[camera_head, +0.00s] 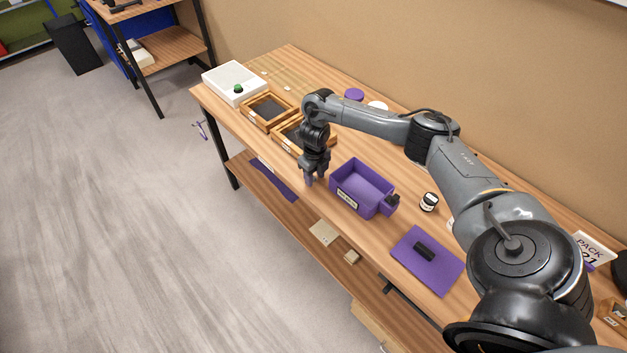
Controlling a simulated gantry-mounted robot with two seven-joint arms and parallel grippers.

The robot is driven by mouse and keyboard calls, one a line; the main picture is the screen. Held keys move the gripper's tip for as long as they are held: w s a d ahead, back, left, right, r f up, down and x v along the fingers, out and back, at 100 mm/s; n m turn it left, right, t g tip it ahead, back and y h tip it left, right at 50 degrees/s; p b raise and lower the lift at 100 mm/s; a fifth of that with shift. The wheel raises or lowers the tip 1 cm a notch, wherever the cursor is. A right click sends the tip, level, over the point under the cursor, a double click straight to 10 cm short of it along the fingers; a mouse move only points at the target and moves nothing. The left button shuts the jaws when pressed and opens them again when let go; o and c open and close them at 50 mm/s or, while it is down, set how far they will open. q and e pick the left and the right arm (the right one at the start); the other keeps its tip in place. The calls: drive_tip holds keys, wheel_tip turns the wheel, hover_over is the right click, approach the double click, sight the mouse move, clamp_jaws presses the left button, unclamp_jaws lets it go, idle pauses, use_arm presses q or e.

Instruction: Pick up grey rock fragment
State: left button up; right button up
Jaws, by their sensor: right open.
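I cannot make out a grey rock fragment for certain in the head view. My right gripper (314,183) is open and points down near the front edge of the bench, just left of the purple bin (347,196). Nothing shows between its fingers. My right arm reaches over the bench from the right and hides part of it. The purple bin has a label on its front, and its visible floor looks empty. A small dark object (392,201) is at its right end. My left gripper is not in view.
Two wooden trays with dark insides, one farther (257,119) and one partly behind my gripper (283,144), lie left. Beyond them is a white tray (222,80) with a green item. A purple mat (437,278) bears a black block (424,251). A small jar (429,202) stands nearby.

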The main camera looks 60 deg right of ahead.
clamp_jaws()
idle(0.5)
